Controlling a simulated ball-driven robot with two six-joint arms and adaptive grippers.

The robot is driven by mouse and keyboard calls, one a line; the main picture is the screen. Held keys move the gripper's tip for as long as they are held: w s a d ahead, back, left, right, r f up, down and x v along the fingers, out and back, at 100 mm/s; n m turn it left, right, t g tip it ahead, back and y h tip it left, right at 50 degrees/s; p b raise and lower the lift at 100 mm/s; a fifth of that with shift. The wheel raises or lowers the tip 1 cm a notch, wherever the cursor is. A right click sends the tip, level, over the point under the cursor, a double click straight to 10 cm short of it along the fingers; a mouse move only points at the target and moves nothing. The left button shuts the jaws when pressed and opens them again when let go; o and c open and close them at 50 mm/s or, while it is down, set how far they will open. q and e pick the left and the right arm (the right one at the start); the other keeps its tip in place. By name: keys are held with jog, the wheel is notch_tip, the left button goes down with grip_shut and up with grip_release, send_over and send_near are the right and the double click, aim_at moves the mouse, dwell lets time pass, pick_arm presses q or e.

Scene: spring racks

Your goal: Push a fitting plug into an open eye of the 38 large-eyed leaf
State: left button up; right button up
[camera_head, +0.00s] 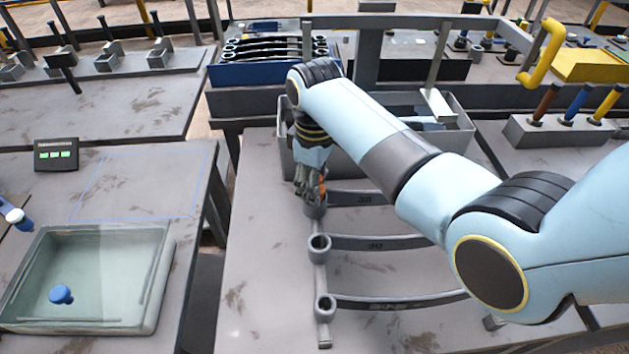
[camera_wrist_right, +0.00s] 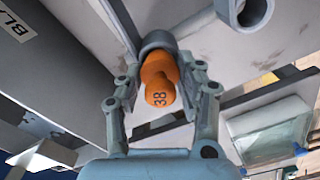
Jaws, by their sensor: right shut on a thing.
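My right gripper (camera_head: 311,187) is shut on an orange plug marked 38 (camera_wrist_right: 159,86), held between its two fingers in the right wrist view. The plug lines up with the grey eye (camera_wrist_right: 158,42) at its far end; I cannot tell how deep it sits in it. In the head view the gripper points down at the left eye (camera_head: 316,210) of the leaf marked 38 (camera_head: 350,199), whose right part is hidden behind my arm. A blue plug (camera_head: 61,294) lies in the pale green tray (camera_head: 153,285). My left gripper is not in view.
Two more leaves, one marked 30 (camera_head: 400,243), lie nearer on the rack with open left eyes (camera_head: 319,243). A grey bin (camera_head: 285,148) stands just behind the gripper. A small display (camera_head: 56,154) and a blue-and-white object (camera_head: 14,215) are at left.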

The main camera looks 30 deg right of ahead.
jog(key=shift+f, duration=0.45)
jog(key=o, duration=1.5)
jog(key=shift+r, duration=0.1)
jog(key=shift+r+p, duration=0.45)
jog(key=shift+r, duration=2.95)
